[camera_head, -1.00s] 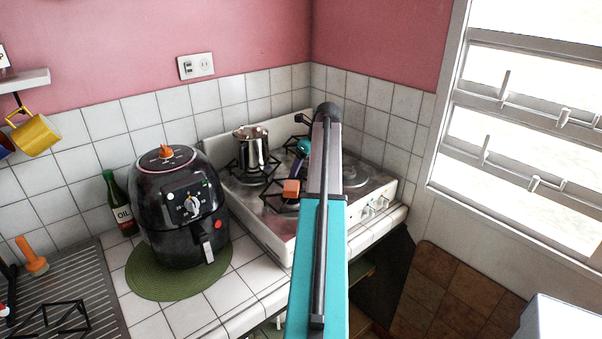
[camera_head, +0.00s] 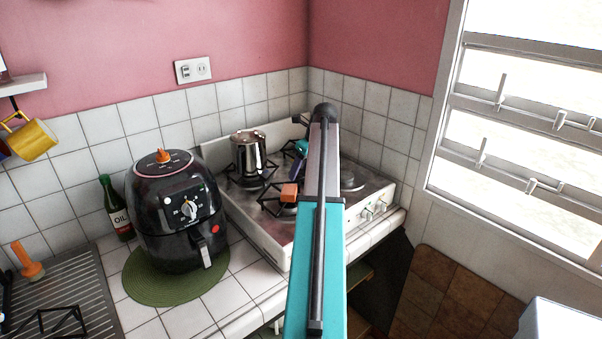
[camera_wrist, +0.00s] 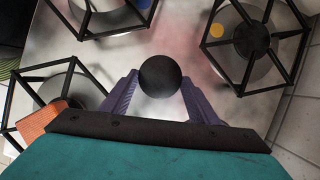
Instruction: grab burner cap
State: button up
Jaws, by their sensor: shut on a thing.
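The burner cap (camera_wrist: 160,77) is a round, matte black piece in the middle of the wrist view. My gripper (camera_wrist: 159,80) has purple fingers, one on each side of the cap, and is shut on it. The bare metal stove top (camera_wrist: 180,30) lies beneath. I cannot tell whether the cap touches the stove top or is held above it. In the head view my own arm hides most of the gripper and the cap; the stove (camera_head: 278,240) stands in the corner behind the arm.
Black grates (camera_wrist: 255,45) stand on burners around the gripper in the wrist view. A metal pot (camera_head: 249,153) sits on the back left burner. A black air fryer (camera_head: 178,215) stands on a green mat (camera_head: 152,290) left of the stove, near an oil bottle (camera_head: 116,210).

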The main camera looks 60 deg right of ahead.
aim_at(302, 174)
notch_tip(302, 174, up, 9)
jog(key=b, duration=0.2)
dwell(0.4)
jog(key=shift+s+f, duration=0.1)
jog(key=shift+s, duration=0.05)
dwell(0.4)
